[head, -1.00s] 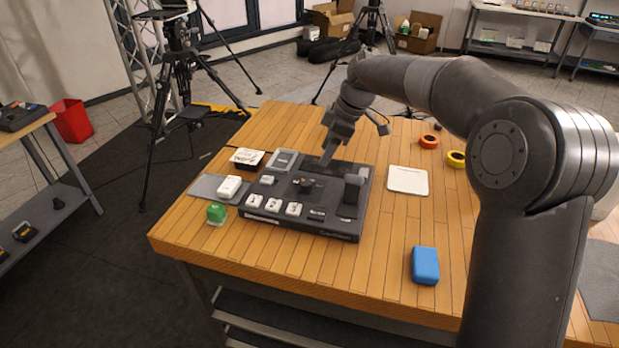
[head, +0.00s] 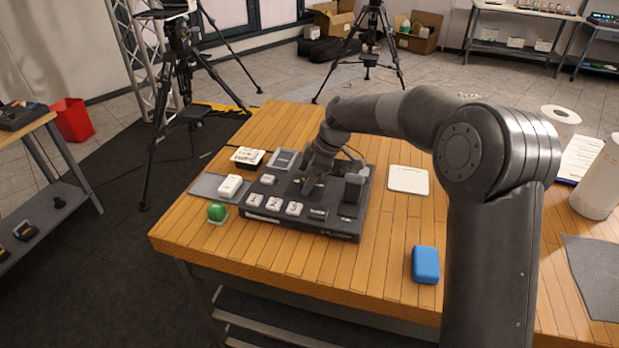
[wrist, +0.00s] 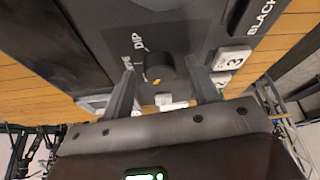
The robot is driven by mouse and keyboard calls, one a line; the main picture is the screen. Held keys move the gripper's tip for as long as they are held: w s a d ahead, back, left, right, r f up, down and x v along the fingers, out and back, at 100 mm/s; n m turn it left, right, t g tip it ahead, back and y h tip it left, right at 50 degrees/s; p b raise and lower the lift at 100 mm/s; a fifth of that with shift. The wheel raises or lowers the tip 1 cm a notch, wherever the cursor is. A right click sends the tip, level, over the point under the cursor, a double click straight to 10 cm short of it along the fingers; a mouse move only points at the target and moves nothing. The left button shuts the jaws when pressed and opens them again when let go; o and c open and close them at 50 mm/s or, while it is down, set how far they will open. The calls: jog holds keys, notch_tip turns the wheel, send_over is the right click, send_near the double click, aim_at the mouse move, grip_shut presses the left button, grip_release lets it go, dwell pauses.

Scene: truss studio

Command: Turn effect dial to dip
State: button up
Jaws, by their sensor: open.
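The dark switcher panel (head: 275,215) lies on the wooden table. In the wrist view, the round black effect dial (wrist: 162,66) has a white DIP label (wrist: 139,43) at its upper left. A second label, ending in PE, is partly hidden by the left finger. A small orange mark shows on the dial, toward the gripper side. My gripper (wrist: 160,68) is open, with one finger on each side of the dial; contact cannot be told. In the head view, my gripper (head: 312,186) is down over the panel and hides the dial.
A lever (head: 354,185) stands on the panel's right side, close to my gripper. White numbered buttons (head: 274,204) line the front. A white pad (head: 408,180) and a blue block (head: 425,265) lie to the right. A green item (head: 217,212) sits at the left.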

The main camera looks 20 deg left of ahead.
jog(key=c, duration=1)
